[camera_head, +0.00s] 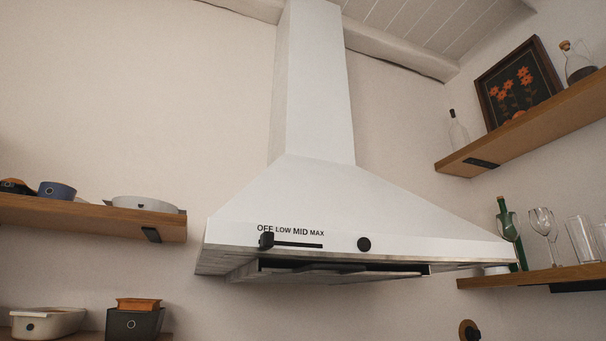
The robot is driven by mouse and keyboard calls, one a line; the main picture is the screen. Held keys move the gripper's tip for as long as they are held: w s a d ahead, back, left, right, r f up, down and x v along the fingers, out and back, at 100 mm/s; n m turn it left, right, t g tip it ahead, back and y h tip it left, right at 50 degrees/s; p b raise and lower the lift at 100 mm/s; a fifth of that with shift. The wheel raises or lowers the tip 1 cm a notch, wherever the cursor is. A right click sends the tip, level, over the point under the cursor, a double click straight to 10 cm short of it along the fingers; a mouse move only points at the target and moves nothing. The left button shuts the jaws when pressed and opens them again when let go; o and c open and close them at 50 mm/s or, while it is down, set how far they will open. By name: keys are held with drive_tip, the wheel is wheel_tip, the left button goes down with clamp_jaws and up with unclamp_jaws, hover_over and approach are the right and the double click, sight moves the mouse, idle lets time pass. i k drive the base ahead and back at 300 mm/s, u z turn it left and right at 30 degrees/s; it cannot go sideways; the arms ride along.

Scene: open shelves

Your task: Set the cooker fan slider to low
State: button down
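The white cooker hood (330,205) hangs on the wall in the middle of the head view. Its front edge carries the labels OFF, LOW, MID and MAX above a dark horizontal track (300,245). The black fan slider (266,241) sits at the left end of the track, under OFF. A round black knob (364,244) is to the right of the track, apart from it. My gripper is not in view.
A left wooden shelf (100,220) holds bowls and a dish. On the right, an upper shelf (530,125) holds a framed flower picture and bottles, and a lower shelf (535,276) holds a green bottle and glasses. The space before the hood is clear.

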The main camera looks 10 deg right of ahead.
sight(266, 237)
drive_tip(key=z, duration=1.15)
drive_tip(key=k, duration=1.35)
drive_tip(key=u, duration=0.35)
drive_tip(key=i, duration=1)
